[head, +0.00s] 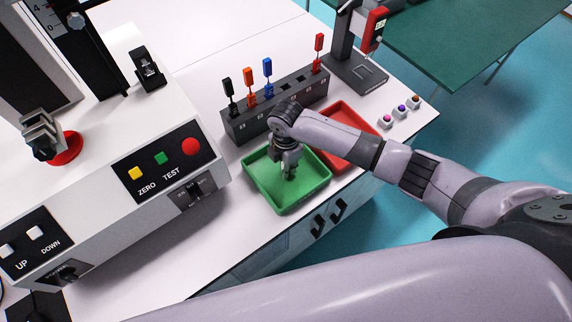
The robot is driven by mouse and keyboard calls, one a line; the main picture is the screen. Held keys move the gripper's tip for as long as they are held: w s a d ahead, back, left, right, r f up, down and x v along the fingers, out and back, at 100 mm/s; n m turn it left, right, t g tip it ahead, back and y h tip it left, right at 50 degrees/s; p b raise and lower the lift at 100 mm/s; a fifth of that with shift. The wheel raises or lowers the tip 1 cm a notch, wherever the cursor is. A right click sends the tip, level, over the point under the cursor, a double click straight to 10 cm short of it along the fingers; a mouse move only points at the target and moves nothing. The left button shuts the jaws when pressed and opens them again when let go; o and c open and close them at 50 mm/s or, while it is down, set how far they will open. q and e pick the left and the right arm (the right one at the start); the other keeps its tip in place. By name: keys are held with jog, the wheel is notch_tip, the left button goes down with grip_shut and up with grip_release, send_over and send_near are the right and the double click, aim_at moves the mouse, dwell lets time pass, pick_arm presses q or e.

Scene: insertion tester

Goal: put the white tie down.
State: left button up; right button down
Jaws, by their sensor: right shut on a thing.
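My right gripper (289,168) points down over the green tray (318,187), with its fingertips inside the tray's outline. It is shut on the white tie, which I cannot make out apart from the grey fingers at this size. I cannot tell whether the fingertips or the tie touch the tray floor. No other white tie shows in the head view. My left gripper is not in view.
A dark rack (241,124) behind the gripper holds black, orange, blue and red upright pieces, with empty slots between blue and red. A red tray (347,118) adjoins the green one. The large tester (110,150) stands left. Small coloured-top blocks (401,110) sit right.

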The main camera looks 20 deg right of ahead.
jog(key=shift+f, duration=0.1)
jog(key=c, duration=1.6)
grip_release()
notch_tip(320, 180, up, 12)
jog(key=shift+r+b, duration=0.15)
jog(key=shift+b, duration=0.55)
